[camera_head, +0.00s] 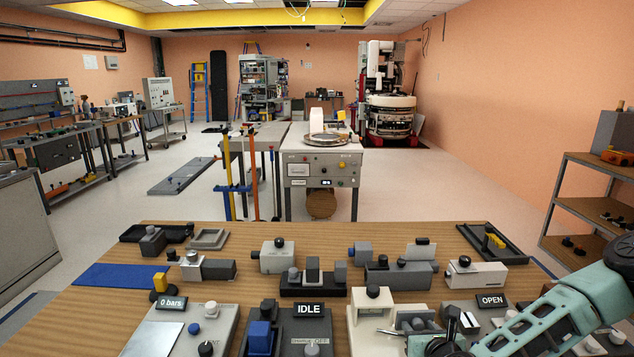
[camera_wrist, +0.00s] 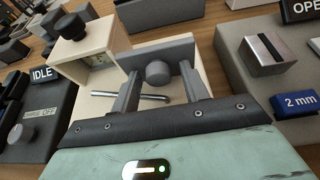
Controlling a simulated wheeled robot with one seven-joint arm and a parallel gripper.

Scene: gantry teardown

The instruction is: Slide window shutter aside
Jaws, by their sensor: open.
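The shutter looks to be the dark grey plate (camera_wrist: 178,53) with a round grey knob (camera_wrist: 158,73) in the wrist view. It sits on a cream housing (camera_wrist: 92,62), which also shows in the head view (camera_head: 372,303). My gripper (camera_wrist: 163,92) is open, with one finger on each side of the knob. I cannot tell whether either finger touches it. A thin metal rod (camera_wrist: 117,94) lies beside the left finger. The area below the knob is partly hidden by my gripper. In the head view my arm comes in from the right and covers part of the housing.
The wooden table (camera_head: 330,232) is crowded with small grey and cream fixtures. An "IDLE" panel (camera_head: 308,310) stands left of the housing and an "OPEN" sign (camera_head: 491,301) right of it. A "2 mm" label (camera_wrist: 299,102) is close on the right.

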